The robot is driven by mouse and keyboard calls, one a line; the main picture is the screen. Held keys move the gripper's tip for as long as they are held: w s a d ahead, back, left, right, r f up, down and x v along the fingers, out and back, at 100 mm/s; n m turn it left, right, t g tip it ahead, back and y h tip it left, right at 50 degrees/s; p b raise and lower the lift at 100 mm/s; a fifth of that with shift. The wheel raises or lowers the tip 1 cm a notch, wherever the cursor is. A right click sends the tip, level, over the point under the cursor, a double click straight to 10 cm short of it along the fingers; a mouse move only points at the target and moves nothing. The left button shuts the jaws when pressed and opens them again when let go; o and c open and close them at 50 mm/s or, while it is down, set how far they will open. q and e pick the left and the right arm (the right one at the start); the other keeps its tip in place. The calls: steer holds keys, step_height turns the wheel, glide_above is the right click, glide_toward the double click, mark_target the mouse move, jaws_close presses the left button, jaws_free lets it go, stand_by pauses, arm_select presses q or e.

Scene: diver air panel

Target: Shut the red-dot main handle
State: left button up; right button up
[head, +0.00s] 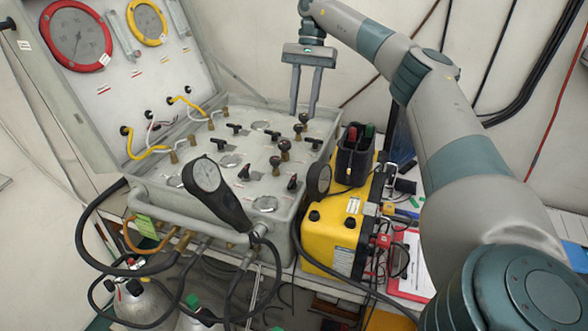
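The grey air panel (258,205) lies in an open case, its top carrying several small black lever handles and round knobs. Lever handles include one near the front edge (244,172), one at the front right (292,182), one at the back left (234,128) and one at the right (314,142). The dots are too small to tell surely which handle has the red one. My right gripper (304,112) points down over the panel's back right corner, its two fingers apart and empty. It is close to a dark knob (303,119); contact cannot be told. My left gripper is out of view.
The raised lid holds a red gauge (75,36) and a yellow gauge (147,22). A black gauge (207,176) stands at the panel's front. A yellow box (330,235) and a black holder (354,158) crowd the right side. Hoses and cylinders are below.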

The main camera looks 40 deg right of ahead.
steer(key=f, duration=0.2)
steer(key=p, duration=0.3)
glide_toward(293, 178)
steer(key=x, duration=0.6)
steer(key=shift+s+a+f, duration=0.1)
steer(key=shift+s+f, duration=0.05)
steer(key=shift+a+f, duration=0.2)
steer(key=shift+f, duration=0.3)
jaws_close()
